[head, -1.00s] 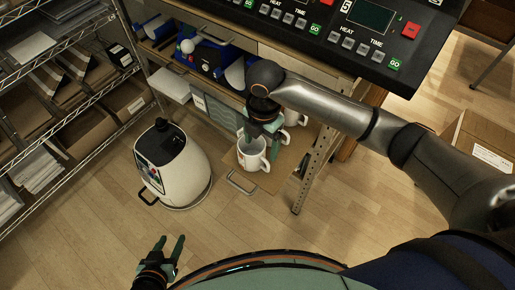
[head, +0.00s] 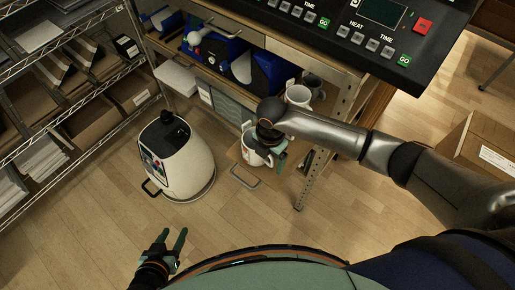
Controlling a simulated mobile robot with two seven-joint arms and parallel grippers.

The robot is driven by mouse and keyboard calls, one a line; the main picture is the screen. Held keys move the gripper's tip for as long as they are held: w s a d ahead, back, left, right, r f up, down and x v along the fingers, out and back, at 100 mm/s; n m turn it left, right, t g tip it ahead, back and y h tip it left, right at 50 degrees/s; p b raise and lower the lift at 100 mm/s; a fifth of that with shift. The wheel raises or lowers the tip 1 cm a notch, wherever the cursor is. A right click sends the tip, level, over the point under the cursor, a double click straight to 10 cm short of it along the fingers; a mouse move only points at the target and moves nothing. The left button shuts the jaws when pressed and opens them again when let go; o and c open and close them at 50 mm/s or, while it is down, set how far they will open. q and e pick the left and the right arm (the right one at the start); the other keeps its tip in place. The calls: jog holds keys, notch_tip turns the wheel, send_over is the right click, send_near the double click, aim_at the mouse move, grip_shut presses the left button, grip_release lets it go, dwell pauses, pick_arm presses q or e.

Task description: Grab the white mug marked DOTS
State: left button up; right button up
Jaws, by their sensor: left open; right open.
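A white mug (head: 251,154) stands on a low pull-out wooden board below the bench. Its marking is too small and too covered to read. My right gripper (head: 271,157) is open at the right side of this mug, with green fingers close to its rim and wall. It hides the mug's right part, and I cannot tell whether they touch. A second light mug (head: 298,96) and a grey mug (head: 313,84) stand behind, on the shelf under the bench. My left gripper (head: 174,247) is open and empty, low over the floor.
A white rounded appliance (head: 180,158) stands on the floor left of the board. A metal post (head: 314,172) rises right of it. A wire shelf (head: 70,105) fills the left side, and a black control panel (head: 375,32) overhangs at top right. A carton (head: 480,155) stands at right.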

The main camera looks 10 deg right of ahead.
jog(key=shift+f, duration=0.4)
jog(key=shift+c, duration=0.2)
grip_shut()
dwell(0.3)
